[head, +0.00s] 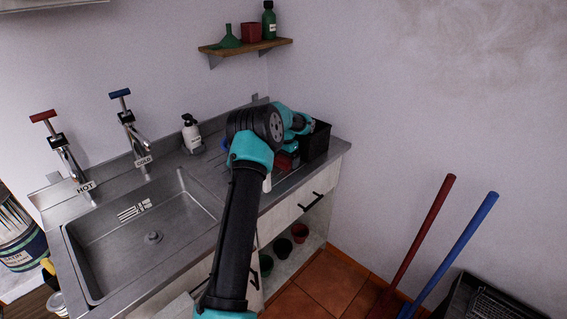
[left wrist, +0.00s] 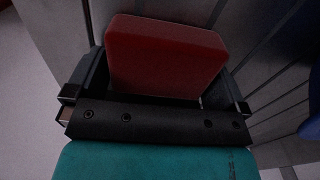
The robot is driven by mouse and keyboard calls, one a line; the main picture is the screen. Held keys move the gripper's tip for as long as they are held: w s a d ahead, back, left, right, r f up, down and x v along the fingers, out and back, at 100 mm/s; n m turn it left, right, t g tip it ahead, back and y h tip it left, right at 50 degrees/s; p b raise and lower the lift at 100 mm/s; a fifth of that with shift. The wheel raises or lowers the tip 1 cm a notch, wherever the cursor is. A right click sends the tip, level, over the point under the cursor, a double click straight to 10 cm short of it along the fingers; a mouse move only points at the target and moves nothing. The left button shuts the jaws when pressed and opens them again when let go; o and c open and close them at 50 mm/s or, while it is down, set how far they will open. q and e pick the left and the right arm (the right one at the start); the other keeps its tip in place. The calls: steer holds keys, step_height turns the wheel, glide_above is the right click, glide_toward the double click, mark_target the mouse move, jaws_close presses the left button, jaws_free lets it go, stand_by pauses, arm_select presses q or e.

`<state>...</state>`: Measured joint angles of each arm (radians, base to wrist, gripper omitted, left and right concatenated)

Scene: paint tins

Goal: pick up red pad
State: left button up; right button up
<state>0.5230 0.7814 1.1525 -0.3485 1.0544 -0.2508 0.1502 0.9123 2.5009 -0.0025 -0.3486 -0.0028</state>
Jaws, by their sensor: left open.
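The red pad (left wrist: 165,58) is a rounded block that fills the upper middle of the left wrist view. It stands between the two dark fingers of my left gripper (left wrist: 160,72), with a small gap at the right finger; I cannot tell whether the left one touches it. The gripper is open. In the head view the red pad (head: 284,161) shows only as a small red patch on the counter beside the black bin. My left arm and gripper (head: 291,150) cover much of it there. My right gripper is not in view.
The black bin (head: 316,141) stands right beside the gripper, at the counter's right end. A white pump bottle (head: 191,134) stands behind the sink (head: 110,250). A shelf (head: 245,47) hangs above. Red and blue poles (head: 423,232) lean at the right.

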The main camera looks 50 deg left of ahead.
mark_target(285, 157)
arm_select(q)
steer(key=c, duration=0.6)
step_height(285, 157, up, 10)
stand_by(0.7)
stand_by(0.4)
